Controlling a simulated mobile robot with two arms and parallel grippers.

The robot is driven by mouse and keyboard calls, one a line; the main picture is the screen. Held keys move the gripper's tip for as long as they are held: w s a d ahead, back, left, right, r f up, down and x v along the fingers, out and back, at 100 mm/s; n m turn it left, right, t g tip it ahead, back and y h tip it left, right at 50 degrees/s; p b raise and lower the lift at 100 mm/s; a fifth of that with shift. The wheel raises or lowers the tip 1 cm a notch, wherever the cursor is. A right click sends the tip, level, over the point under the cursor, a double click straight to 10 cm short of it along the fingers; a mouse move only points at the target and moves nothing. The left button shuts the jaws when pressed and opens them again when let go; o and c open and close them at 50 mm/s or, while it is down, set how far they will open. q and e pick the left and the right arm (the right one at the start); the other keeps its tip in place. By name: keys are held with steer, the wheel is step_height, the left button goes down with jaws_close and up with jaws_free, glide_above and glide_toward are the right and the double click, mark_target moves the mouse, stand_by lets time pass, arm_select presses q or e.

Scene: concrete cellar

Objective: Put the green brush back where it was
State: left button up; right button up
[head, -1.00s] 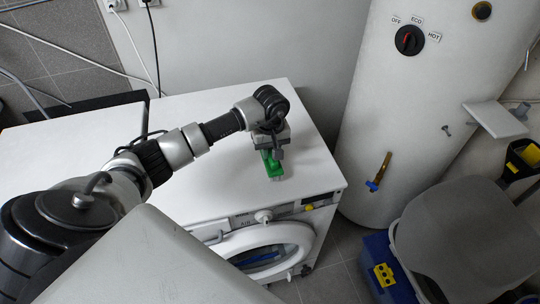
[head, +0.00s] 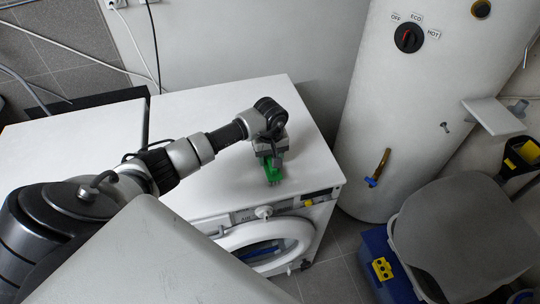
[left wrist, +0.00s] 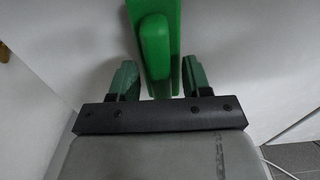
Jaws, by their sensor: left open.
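The green brush (head: 273,174) is on the white top of the washing machine (head: 225,184), near its front right part. My left gripper (head: 270,160) is over the brush, pointing down, and covers part of it in the head view. In the left wrist view the brush (left wrist: 157,45) shows as a green block running up between the two dark green fingers of the open left gripper (left wrist: 160,78). Gaps show on both sides, so the fingers do not grip it. My right gripper is not in view.
The machine's top is clear around the brush. A wall stands behind it.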

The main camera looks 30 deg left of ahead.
mark_target(270, 156)
arm_select(q)
step_height(270, 156, up, 12)
steer(key=b, duration=0.3)
